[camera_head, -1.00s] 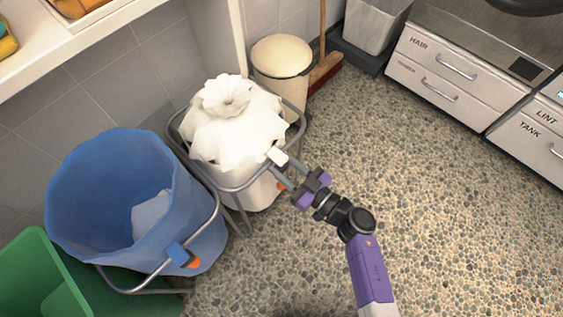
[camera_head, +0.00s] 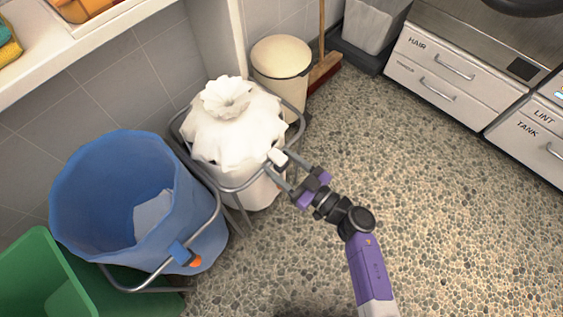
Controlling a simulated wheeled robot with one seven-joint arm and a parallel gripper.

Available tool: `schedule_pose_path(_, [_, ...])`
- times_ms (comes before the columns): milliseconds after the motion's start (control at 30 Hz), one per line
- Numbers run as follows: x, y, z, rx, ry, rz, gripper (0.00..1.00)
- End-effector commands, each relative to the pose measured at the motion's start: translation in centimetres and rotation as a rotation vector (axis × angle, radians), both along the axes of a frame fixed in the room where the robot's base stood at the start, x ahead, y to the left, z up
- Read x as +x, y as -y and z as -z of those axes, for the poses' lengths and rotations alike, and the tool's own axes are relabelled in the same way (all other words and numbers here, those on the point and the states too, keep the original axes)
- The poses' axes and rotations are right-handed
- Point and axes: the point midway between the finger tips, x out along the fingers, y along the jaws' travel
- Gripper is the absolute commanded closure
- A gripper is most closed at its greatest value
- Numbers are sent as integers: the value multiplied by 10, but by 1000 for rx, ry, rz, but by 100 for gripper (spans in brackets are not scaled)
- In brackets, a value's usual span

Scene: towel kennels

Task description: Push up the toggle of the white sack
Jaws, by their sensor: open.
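The white sack (camera_head: 228,135) hangs gathered and closed at its top in a grey tube frame (camera_head: 237,186). Its toggle (camera_head: 278,157) is a small white block on the front right of the frame's rim. My gripper (camera_head: 284,175) is open, with its fingers pointing up and left at the toggle. The fingertips are at the toggle's lower side and overlap it in the picture; I cannot tell whether they touch it. The fingers partly hide the frame and sack just below the toggle.
A blue sack (camera_head: 90,205) stands open at the left, with pale cloth inside; its blue toggle has an orange end. A green bin (camera_head: 35,270) is at the lower left. A cream lidded bin (camera_head: 281,57) and a broom stand behind. The pebbled floor at right is clear.

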Motion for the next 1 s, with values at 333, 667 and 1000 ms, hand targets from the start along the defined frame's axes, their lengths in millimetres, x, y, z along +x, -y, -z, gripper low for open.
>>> schedule_pose_path(333, [-25,33,-2,0,-3,3,42])
schedule_pose_path(667, [-47,61,0,0,-1,1,42])
schedule_pose_path(1000, [-48,62,0,0,0,0,42])
